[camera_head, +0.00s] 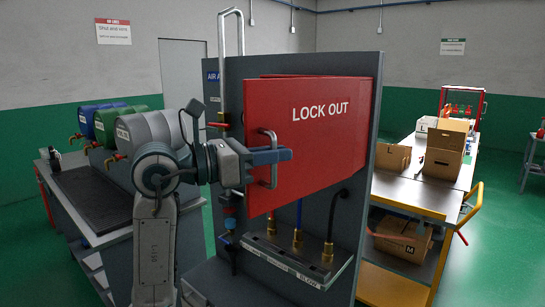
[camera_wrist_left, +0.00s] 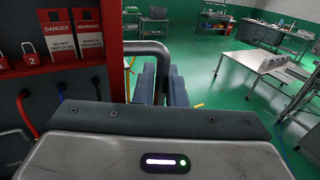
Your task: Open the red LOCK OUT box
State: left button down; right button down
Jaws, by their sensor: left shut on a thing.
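The red LOCK OUT box door (camera_head: 315,140) is on a dark upright panel in the middle of the head view. Its left edge looks swung out a little from the red box behind it. My left gripper (camera_head: 272,156) is shut on the door's grey bar handle (camera_head: 268,178). In the left wrist view, the gripper fingers (camera_wrist_left: 165,88) are at the bent handle (camera_wrist_left: 148,48). That view also shows red danger tags (camera_wrist_left: 73,38) and a red padlock (camera_wrist_left: 31,58). Most of the box interior is hidden in the head view. My right gripper is not in view.
Hoses and brass fittings stand on a metal ledge (camera_head: 300,262) below the door. A bench with blue, green and grey drums (camera_head: 125,125) is at the left. A table with cardboard boxes (camera_head: 443,150) is at the right. Green floor shows at the far right.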

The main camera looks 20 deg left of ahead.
pick_arm(q)
jog(key=shift+s+d, duration=0.1)
jog(key=shift+d, duration=0.05)
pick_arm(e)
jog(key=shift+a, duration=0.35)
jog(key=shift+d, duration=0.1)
pick_arm(q)
jog(key=c, duration=1.9)
grip_release()
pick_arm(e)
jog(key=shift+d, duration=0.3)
